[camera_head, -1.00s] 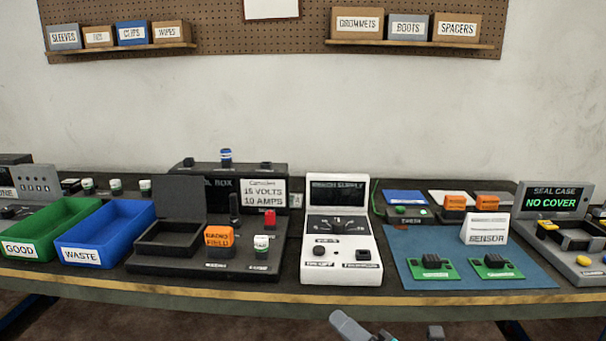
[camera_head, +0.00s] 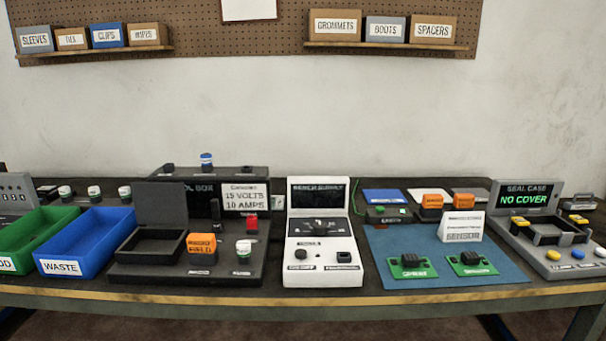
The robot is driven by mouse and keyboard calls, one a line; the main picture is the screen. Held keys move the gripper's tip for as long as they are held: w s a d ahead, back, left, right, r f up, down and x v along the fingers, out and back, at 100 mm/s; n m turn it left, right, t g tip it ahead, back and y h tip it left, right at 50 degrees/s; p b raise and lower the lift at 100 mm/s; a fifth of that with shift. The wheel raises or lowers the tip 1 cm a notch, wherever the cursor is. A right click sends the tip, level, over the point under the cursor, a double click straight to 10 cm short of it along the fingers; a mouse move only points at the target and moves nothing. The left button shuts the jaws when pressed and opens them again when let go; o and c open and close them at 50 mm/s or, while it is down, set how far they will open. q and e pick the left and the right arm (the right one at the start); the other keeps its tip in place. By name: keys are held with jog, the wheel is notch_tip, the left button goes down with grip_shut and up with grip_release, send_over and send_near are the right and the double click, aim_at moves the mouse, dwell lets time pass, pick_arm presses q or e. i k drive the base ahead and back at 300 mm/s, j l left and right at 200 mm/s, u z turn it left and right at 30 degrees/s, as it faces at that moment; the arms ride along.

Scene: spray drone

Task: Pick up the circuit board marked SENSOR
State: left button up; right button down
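Two green circuit boards with black parts lie side by side on a blue mat (camera_head: 450,280): a left board (camera_head: 398,273) and a right board (camera_head: 486,270). Each has a small label on its front edge, too blurred to read surely. A white card (camera_head: 461,227) stands on the mat behind the right board; its bottom line reads SENSOR. Neither of my grippers is in view.
The white bench supply (camera_head: 320,254) stands left of the mat. The grey seal case unit (camera_head: 530,195), showing NO COVER, stands to its right. Orange-topped items (camera_head: 433,201) sit behind. The table's front edge (camera_head: 400,299) runs just before the mat.

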aim_at(468, 264)
jog(key=z, duration=1)
jog(key=l+z, duration=0.1)
jog(key=i+l, duration=0.05)
